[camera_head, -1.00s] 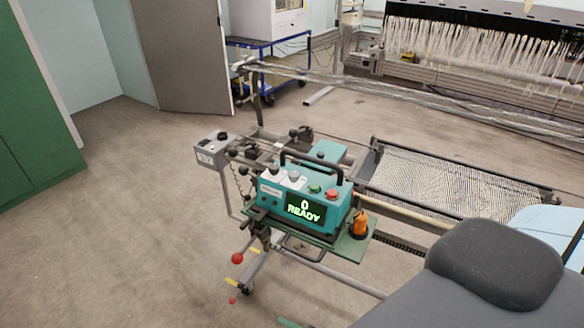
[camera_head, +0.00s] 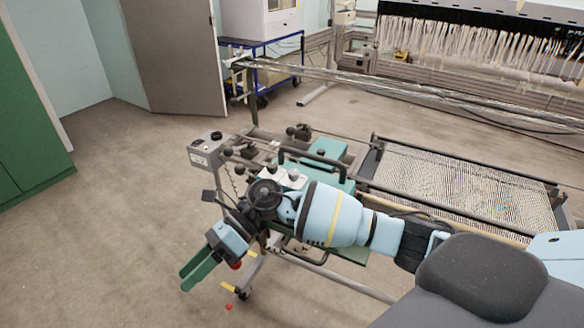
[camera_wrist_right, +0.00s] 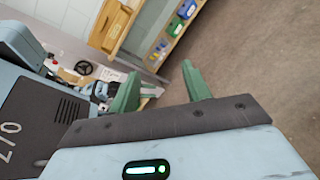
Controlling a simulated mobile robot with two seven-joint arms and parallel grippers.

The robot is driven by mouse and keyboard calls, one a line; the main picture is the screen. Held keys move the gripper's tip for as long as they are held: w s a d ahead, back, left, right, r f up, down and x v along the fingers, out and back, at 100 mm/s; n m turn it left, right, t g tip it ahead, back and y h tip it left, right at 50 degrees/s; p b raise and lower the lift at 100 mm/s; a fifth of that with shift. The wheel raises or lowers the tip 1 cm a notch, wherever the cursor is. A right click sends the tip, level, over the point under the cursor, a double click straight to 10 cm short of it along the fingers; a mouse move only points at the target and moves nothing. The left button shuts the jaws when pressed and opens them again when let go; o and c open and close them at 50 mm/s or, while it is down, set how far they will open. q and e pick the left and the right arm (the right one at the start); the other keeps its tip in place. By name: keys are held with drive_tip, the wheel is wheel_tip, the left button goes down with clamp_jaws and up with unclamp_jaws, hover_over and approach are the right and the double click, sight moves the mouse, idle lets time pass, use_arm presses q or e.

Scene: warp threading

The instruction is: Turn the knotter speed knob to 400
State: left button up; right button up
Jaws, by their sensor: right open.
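The teal knotter control box (camera_head: 325,172) stands in the middle of the head view. My right arm covers most of its front, so its display is hidden. Pale knobs (camera_head: 293,173) show on its top left. A grey box (camera_head: 205,153) with a black knob (camera_head: 216,136) stands to its left. I cannot tell which knob sets the knotter speed. My right gripper (camera_head: 186,281) is open and empty, left of and in front of the control box, pointing down and left. Its green fingers also show apart in the right wrist view (camera_wrist_right: 161,70). My left gripper is out of view.
The machine's rails and a mesh of warp threads (camera_head: 455,185) lie to the right of the control box. A red ball handle (camera_head: 236,266) shows just by my gripper. Open floor (camera_head: 110,230) lies to the left. A blue trolley (camera_head: 265,60) stands behind.

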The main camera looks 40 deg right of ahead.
drive_tip(key=w+d+n+h, duration=0.3)
drive_tip(key=w+d+h, duration=0.1)
drive_tip(key=d, duration=0.2)
wheel_tip(320, 180, up, 13)
drive_tip(key=n+t+h+b, duration=0.1)
drive_tip(key=t+h, duration=0.1)
drive_tip(key=h, duration=0.8)
hover_over(294, 172)
drive_tip(key=shift+r, duration=0.1)
wheel_tip(294, 172, down, 7)
drive_tip(key=shift+f, duration=0.45)
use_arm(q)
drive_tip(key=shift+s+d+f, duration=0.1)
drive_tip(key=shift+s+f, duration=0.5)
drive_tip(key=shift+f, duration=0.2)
use_arm(e)
drive_tip(key=c, duration=0.9)
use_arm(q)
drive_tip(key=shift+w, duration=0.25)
use_arm(e)
drive_tip(key=shift+c, duration=0.5)
